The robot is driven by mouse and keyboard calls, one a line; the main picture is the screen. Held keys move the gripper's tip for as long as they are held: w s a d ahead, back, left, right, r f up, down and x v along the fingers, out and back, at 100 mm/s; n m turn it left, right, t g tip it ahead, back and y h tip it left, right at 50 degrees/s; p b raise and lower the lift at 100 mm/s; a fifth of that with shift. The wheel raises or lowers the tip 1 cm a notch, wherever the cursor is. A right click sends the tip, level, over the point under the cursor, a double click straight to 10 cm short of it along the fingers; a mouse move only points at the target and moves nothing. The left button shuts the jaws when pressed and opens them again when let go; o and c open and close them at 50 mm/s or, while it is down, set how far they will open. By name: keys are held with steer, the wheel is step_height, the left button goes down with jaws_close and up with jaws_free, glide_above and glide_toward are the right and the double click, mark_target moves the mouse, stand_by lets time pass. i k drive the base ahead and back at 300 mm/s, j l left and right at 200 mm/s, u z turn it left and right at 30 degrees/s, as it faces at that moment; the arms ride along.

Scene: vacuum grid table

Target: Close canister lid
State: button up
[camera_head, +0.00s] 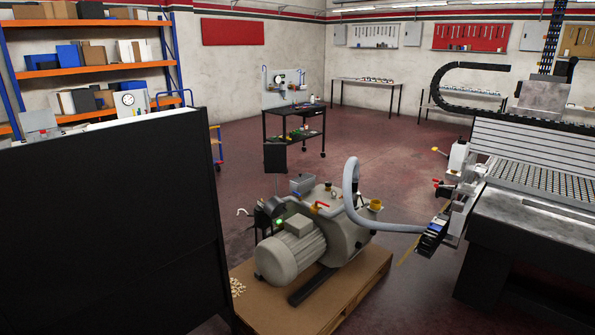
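A grey vacuum pump (312,235) with a ribbed motor stands on a wooden pallet (365,285). On top of it, toward the back, is a small grey box-shaped housing (302,184) that looks open at the top. I cannot tell for sure whether this is the canister or where its lid is. A dark upright panel (275,158) stands just behind and left of it. A white jug-like container (458,156) stands beside the grid table at the right. My gripper is not in view.
A large black cabinet-like block (110,225) fills the left foreground. A grey hose (352,185) arches from the pump toward the grid table (545,215) at right. A black workbench (295,128) stands behind. Open red floor (410,150) lies between bench and grid table.

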mark_target(274, 207)
steer(key=i+j+u, duration=0.2)
steer(key=i+j, duration=0.85)
steer(key=j, duration=0.15)
steer(key=i+j+z, duration=0.1)
steer(key=z, duration=0.45)
steer(key=i+j+z, duration=0.45)
steer(key=j, duration=0.25)
steer(key=i+j+z, duration=0.2)
steer(key=i+j, duration=0.15)
steer(key=j, duration=0.2)
steer(key=i+j, duration=0.15)
steer(key=j, duration=0.2)
